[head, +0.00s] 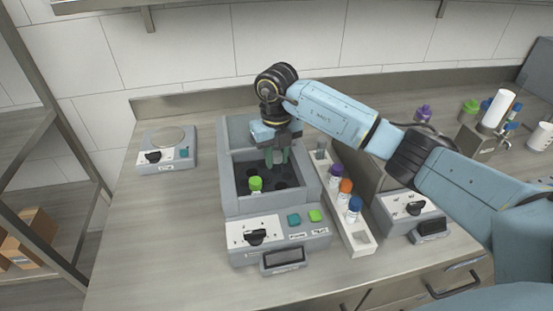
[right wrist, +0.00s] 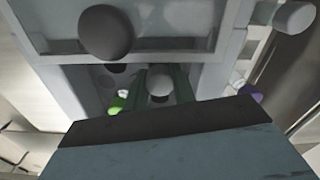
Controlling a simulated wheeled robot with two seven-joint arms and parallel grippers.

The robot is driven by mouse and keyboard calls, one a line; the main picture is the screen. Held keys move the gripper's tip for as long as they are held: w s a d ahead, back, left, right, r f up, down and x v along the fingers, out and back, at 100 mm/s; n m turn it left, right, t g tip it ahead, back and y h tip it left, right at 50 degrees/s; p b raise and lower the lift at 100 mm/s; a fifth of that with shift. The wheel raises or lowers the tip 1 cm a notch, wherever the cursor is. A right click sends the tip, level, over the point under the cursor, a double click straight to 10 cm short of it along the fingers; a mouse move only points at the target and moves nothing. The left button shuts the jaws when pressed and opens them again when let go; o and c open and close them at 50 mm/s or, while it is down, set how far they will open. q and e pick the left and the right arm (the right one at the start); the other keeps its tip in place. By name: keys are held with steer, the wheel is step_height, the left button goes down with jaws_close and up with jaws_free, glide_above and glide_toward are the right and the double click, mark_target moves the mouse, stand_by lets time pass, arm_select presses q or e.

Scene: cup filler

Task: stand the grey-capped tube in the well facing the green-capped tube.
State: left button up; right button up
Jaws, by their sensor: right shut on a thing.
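The grey-capped tube (right wrist: 159,82) is between the dark green fingers of my right gripper (right wrist: 161,90), which is shut on it. In the head view my right gripper (head: 276,160) points down over the dark rotor (head: 268,188) in the open grey machine, behind and to the right of the green-capped tube (head: 256,184). The green-capped tube stands in a front-left well; its cap also shows in the right wrist view (right wrist: 117,103). The fingers hide most of the held tube, so I cannot tell how deep its lower end is. My left gripper is not in view.
A white rack (head: 360,238) right of the machine holds purple-, orange- and blue-capped tubes, with a grey item at its far end. The machine's walls and raised lid (head: 240,130) surround the rotor closely. A small device (head: 167,150) stands left; the counter between is clear.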

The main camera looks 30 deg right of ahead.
steer(key=shift+f, duration=0.6)
steer(key=shift+f, duration=0.1)
steer(key=o, duration=0.7)
step_height(320, 180, up, 12)
steer(key=shift+r, duration=0.15)
